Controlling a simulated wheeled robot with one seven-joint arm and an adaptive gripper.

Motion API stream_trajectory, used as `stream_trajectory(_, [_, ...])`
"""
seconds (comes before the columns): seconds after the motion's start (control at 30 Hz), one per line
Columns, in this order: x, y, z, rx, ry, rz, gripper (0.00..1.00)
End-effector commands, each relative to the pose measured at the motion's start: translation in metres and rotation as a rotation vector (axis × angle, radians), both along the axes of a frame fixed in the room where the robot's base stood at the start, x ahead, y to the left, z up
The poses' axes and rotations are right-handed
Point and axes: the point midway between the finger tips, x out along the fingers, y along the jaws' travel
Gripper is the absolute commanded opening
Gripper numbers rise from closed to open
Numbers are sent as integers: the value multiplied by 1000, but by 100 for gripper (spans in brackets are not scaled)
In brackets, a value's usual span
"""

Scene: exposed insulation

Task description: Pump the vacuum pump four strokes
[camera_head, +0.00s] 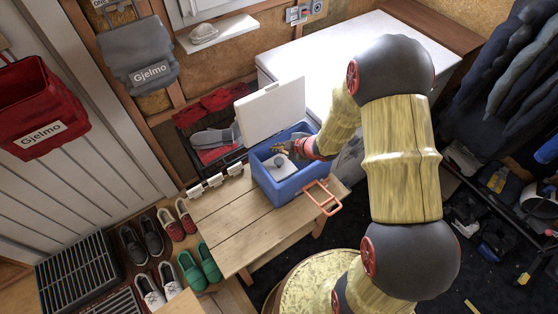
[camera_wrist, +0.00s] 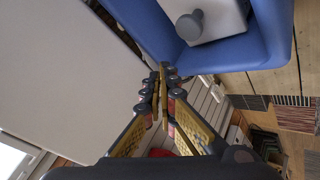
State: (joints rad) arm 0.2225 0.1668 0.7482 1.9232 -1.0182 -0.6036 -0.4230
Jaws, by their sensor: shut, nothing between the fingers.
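The vacuum pump shows as a grey round knob (camera_head: 279,161) on a pale grey block (camera_head: 285,171) inside an open blue cooler box (camera_head: 264,185). In the wrist view the knob (camera_wrist: 190,24) stands on the pale block (camera_wrist: 222,18), within the blue walls (camera_wrist: 240,57). My gripper (camera_head: 280,148) is over the box, close to the knob. The wrist view shows my fingertips (camera_wrist: 163,72) shut together and empty, apart from the knob. How far the knob is raised is hard to tell.
The cooler's white lid (camera_head: 273,109) stands open at the back and fills the left of the wrist view. An orange handle (camera_head: 322,197) sticks out in front. The box rests on a wooden bench (camera_head: 237,228) with bare room at left. A white chest (camera_head: 335,48) stands behind.

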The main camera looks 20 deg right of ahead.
Motion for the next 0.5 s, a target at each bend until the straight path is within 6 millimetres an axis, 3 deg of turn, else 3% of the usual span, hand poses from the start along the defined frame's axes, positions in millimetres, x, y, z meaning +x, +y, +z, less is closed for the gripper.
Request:
stream_trajectory(0.13, [3, 0, -1, -3, -13, 1, 0])
stream_trajectory(0.27, [13, -1, 11, -18, -61, 11, 0])
stream_trajectory(0.5, [18, -4, 34, -298, -223, 273, 0])
